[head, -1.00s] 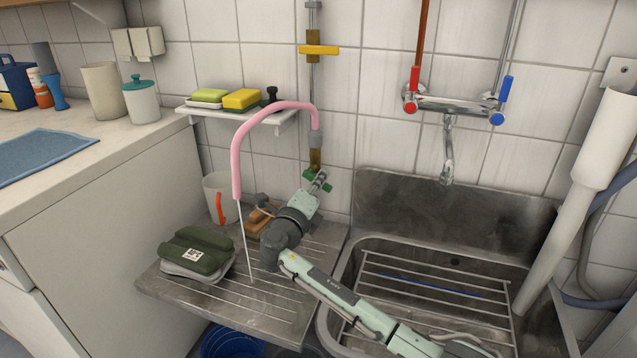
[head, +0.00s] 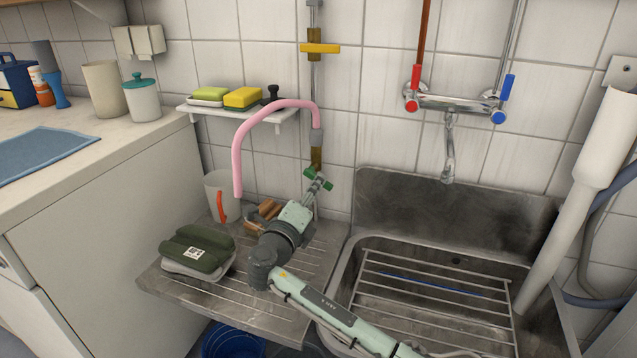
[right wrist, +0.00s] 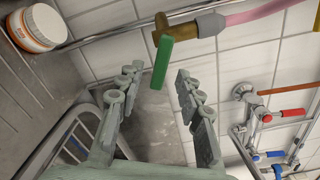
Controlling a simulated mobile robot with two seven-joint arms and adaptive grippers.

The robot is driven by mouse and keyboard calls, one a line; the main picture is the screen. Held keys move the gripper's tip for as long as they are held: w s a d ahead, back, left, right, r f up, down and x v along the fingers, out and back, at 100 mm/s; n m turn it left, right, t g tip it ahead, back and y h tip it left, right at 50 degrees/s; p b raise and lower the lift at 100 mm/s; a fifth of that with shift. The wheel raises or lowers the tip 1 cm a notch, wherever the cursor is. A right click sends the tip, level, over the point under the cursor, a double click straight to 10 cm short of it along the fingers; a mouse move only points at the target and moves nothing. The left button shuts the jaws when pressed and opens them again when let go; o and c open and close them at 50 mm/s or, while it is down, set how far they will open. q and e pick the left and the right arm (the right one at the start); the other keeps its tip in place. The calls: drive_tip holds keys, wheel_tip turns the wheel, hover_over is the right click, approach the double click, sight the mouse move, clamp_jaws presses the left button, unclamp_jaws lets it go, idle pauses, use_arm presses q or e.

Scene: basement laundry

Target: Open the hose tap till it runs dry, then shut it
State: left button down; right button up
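The hose tap is a brass body (head: 316,158) with a green handle (head: 319,180) low on the wall pipe. A pink hose (head: 240,150) arches from it, its open end hanging over the drainboard. No water shows at that end. My right gripper (head: 314,190) is just below the tap, pointing up at it. In the right wrist view the gripper (right wrist: 158,84) is open, and the green handle (right wrist: 161,62) shows beyond and between its parted fingertips, apparently not clamped. My left gripper is out of view.
A yellow lever (head: 319,49) sits crosswise on the pipe above. The sink (head: 350,270) and mixer tap (head: 450,104) are to the right.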

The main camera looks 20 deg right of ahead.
drive_tip(key=v, duration=0.7)
drive_tip(key=shift+s+a, duration=0.15)
drive_tip(key=shift+s, duration=0.05)
